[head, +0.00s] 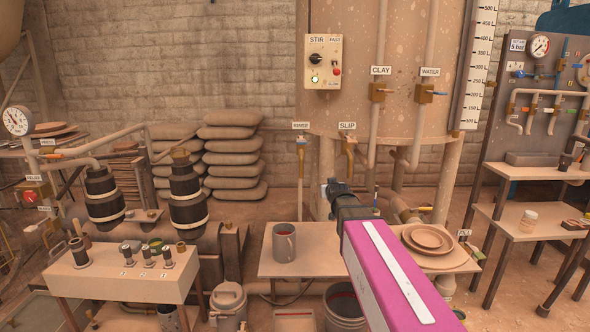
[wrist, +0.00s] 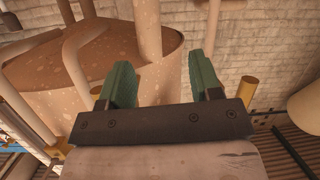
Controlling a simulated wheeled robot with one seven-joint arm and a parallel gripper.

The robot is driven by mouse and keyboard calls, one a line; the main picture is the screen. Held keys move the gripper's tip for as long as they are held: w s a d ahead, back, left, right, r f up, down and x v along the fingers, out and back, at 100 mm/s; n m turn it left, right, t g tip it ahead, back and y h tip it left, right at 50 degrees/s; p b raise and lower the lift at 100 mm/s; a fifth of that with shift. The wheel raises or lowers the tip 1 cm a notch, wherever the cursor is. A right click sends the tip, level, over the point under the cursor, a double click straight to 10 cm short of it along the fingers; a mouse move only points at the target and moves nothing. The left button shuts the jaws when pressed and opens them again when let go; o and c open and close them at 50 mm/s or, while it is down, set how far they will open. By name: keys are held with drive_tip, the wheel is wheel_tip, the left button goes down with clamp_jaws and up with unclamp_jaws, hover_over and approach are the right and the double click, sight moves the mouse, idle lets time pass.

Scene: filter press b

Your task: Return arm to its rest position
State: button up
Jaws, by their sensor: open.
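My arm, with a magenta link, reaches up from the lower right in the head view. My gripper shows in the wrist view (wrist: 160,85), with two green fingers spread apart and nothing between them. In the head view its dark end is in front of the low table, below the SLIP tap (head: 350,150). The wrist view looks toward the big tan tank (wrist: 50,85) and the brick wall, tilted. The fingertips are not clearly visible in the head view.
Buckets (head: 228,300) stand below. A control box (head: 323,62) is on the tank. A shelf rack (head: 530,222) stands at right, a valve bench (head: 120,280) at left.

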drive_tip(key=s+d+f+g, duration=0.1)
drive_tip(key=s+f+g, duration=0.1)
drive_tip(key=s+f, duration=0.2)
drive_tip(key=s+d+f+g, duration=0.1)
drive_tip(key=s+f+g, duration=0.2)
drive_tip(key=s+f, duration=0.2)
drive_tip(key=s+d+f+m+g, duration=0.1)
drive_tip(key=s+f+g, duration=0.2)
drive_tip(key=s+f, duration=0.2)
drive_tip(key=shift+s+d+f+h, duration=0.1)
drive_tip(key=shift+s+f+h, duration=0.1)
drive_tip(key=shift+f, duration=0.75)
drive_tip(key=shift+s+f+h, duration=0.1)
drive_tip(key=shift+f+h, duration=0.1)
drive_tip(key=shift+f, duration=0.7)
drive_tip(key=s+f+g, duration=0.3)
drive_tip(key=s+f, duration=0.1)
drive_tip(key=s, duration=0.3)
drive_tip(key=s+d+f+g, duration=0.1)
drive_tip(key=s+f+g, duration=0.2)
drive_tip(key=s, duration=0.4)
drive_tip(key=shift+s+d+f+m, duration=0.25)
drive_tip(key=shift+s+f+m, duration=0.05)
drive_tip(key=shift+f+m, duration=0.15)
